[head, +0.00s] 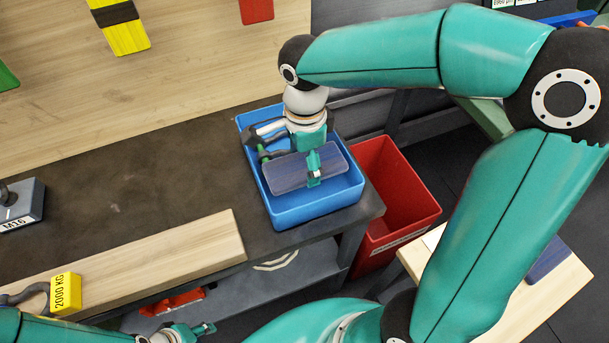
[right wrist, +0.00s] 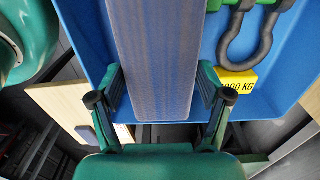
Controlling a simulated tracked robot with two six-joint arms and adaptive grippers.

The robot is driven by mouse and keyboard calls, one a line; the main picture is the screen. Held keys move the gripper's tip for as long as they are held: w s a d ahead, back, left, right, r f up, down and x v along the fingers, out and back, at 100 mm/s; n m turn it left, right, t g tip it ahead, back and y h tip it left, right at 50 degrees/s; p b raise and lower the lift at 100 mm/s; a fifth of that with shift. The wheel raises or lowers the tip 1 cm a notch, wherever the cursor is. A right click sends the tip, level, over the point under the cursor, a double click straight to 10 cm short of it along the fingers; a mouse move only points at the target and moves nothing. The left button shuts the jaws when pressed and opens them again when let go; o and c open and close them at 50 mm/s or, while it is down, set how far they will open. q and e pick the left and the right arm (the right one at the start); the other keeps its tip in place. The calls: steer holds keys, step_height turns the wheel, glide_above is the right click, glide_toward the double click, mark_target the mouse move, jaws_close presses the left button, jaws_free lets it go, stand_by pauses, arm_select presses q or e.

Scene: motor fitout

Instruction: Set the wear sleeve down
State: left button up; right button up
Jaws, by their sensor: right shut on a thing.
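The wear sleeve (head: 290,174) is a long, blue-purple ribbed piece with rounded ends. My right gripper (head: 314,166) is shut on it and holds it lengthwise over the blue tray (head: 318,217). In the right wrist view the sleeve (right wrist: 152,60) runs between the two fingers (right wrist: 157,98), with the blue tray (right wrist: 82,30) behind it. Whether it touches the tray's floor cannot be told. My left gripper (head: 199,330) is low at the bottom edge, apart from the sleeve; its jaw opening is unclear.
A dark shackle with a green pin (head: 262,150) lies in the tray; its yellow tag (right wrist: 236,82) shows in the wrist view. A red bin (head: 402,190) stands right of the table. A yellow 2000 KG block (head: 66,293) is at left. Another blue-purple piece (head: 548,260) lies at right.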

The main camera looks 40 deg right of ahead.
mark_target(305, 177)
steer(key=shift+f, duration=2.75)
steer(key=shift+f, duration=0.1)
steer(key=o, duration=1.2)
steer(key=shift+c, duration=0.2)
step_height(305, 177, up, 12)
steer(key=shift+r+p, duration=0.15)
steer(key=shift+p, duration=0.15)
